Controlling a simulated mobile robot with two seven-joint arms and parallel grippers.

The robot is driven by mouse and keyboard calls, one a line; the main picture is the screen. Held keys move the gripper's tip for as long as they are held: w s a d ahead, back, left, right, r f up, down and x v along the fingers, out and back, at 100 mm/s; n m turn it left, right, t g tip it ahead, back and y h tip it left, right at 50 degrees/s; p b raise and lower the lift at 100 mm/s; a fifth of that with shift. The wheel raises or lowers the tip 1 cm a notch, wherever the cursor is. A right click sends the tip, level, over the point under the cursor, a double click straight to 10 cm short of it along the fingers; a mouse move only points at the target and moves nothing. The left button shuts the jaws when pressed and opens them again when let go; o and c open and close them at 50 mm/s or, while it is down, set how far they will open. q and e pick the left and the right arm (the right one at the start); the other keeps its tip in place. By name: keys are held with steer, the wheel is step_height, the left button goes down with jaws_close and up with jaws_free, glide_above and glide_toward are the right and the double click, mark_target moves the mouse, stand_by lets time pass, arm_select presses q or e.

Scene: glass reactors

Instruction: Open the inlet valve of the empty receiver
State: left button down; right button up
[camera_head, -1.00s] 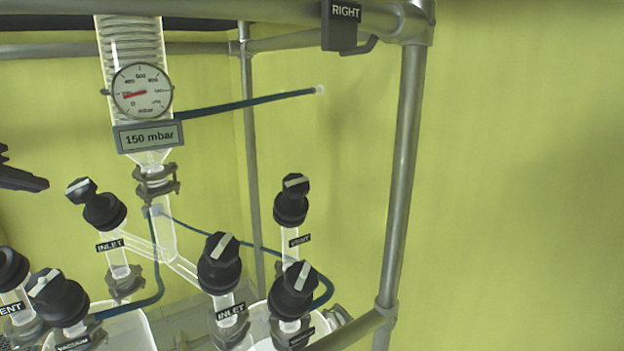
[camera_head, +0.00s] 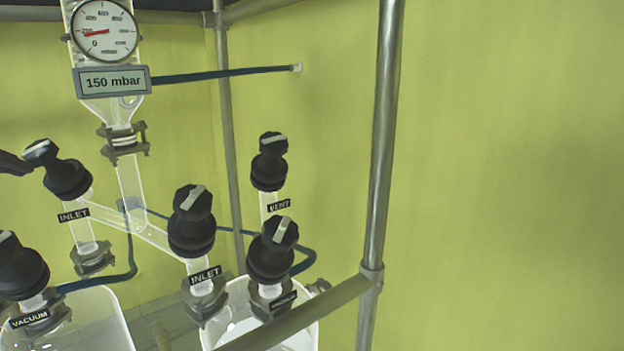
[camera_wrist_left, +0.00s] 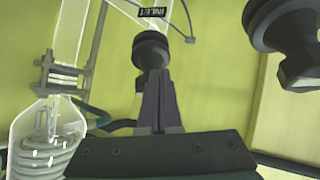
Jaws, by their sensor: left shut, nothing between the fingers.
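The left inlet valve (camera_head: 66,178) has a black knob with a pale-marked cap, and its INLET label sits on the glass below. A second inlet valve (camera_head: 191,222) stands to the right. The left receiver (camera_head: 112,318) looks clear; the right receiver (camera_head: 308,335) shows a pale surface inside. My left gripper (camera_head: 28,167) comes in at the left edge, just beside the left inlet knob's cap. In the left wrist view, its shut, empty fingers (camera_wrist_left: 157,78) point at the inlet knob (camera_wrist_left: 151,48) and overlap it; contact is unclear. My right gripper is out of view.
A vacuum valve (camera_head: 20,268) stands front left, with another vacuum valve (camera_head: 271,250) and a vent valve (camera_head: 269,162) at right. A gauge (camera_head: 104,30) and 150 mbar display (camera_head: 112,81) hang above. A frame post (camera_head: 383,140) stands right; wall beyond is clear.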

arm_select(q)
steer(key=shift+w+r, duration=0.1)
steer(key=shift+w, duration=0.1)
stand_by(0.4)
steer(key=shift+d+r, duration=0.1)
steer(key=shift+w+d+r+p, duration=0.15)
steer(key=shift+w+d+p, duration=0.1)
steer(key=shift+d+p, duration=0.45)
steer(key=shift+w+d+r+p, duration=0.1)
steer(key=shift+w+d+p, duration=0.2)
steer(key=shift+p, duration=0.7)
steer(key=shift+d+r, duration=0.1)
steer(key=shift+d, duration=0.1)
steer(key=s+r+p, duration=0.3)
steer(key=r+p, duration=0.1)
steer(key=p, duration=0.6)
steer(key=shift+s+d+r+p, duration=0.25)
steer(key=shift+s+r+p, duration=0.05)
steer(key=shift+r, duration=0.1)
